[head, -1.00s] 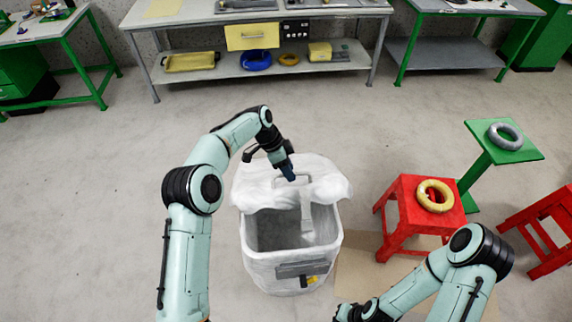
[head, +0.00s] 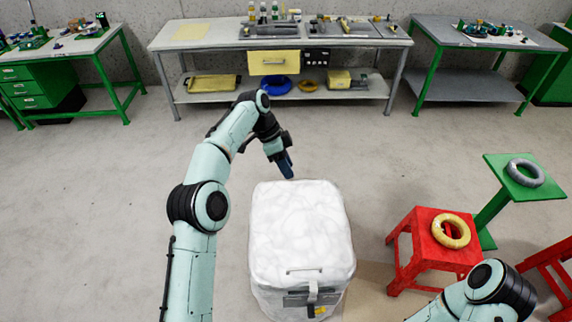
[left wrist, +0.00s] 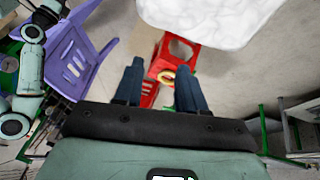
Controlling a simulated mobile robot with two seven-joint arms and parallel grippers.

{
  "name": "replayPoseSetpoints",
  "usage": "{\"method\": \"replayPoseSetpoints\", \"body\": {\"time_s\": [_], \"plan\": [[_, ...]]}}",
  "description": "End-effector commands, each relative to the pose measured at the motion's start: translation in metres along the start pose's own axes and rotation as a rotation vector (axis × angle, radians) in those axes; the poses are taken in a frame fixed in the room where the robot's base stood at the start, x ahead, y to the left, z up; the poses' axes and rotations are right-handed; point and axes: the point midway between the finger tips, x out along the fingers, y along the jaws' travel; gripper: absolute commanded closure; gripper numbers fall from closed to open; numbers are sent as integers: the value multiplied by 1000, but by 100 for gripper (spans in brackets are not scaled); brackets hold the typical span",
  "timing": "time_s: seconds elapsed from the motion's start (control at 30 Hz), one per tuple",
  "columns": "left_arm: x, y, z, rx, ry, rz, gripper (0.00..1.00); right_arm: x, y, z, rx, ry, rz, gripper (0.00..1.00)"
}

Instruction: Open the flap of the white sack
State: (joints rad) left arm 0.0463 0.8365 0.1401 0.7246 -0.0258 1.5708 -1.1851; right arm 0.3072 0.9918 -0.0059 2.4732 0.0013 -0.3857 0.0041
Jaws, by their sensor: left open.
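The white sack (head: 300,225) stands upright on the floor in the head view. Its flap (head: 298,215) lies flat across the whole top, and the mouth is covered. A handle (head: 303,270) is near the flap's front edge, with a grey strap (head: 312,292) hanging over the sack's front. My left gripper (head: 288,172) is open and empty, just beyond the sack's back edge. In the left wrist view its fingers (left wrist: 160,70) are apart, and the white sack (left wrist: 210,18) shows at the top. My right gripper is out of the head view.
A red stool (head: 432,240) with a yellow ring (head: 450,231) stands right of the sack. Beyond it is a green stand (head: 515,177) with a grey ring (head: 524,172). A long workbench (head: 280,40) is at the back.

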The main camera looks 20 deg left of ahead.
Motion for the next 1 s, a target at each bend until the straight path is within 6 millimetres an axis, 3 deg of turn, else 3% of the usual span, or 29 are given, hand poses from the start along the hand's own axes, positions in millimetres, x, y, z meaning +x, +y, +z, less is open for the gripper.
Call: {"method": "replayPoseSetpoints", "body": {"time_s": [0.37, 0.47, 0.57, 0.77, 0.87, 1.0], "plan": [[1, 0, 0, -1, 0, 1, 60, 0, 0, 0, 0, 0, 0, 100], [15, -3, 4, -30, -3, 4, 60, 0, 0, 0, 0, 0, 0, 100], [53, -8, 15, -121, -8, 5, 60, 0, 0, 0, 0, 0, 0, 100], [178, 0, 64, -450, -16, -12, 60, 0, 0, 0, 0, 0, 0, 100], [236, 23, 94, -628, -17, -25, 60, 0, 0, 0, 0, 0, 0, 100], [304, 75, 139, -877, -18, -44, 60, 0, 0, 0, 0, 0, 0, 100]]}}
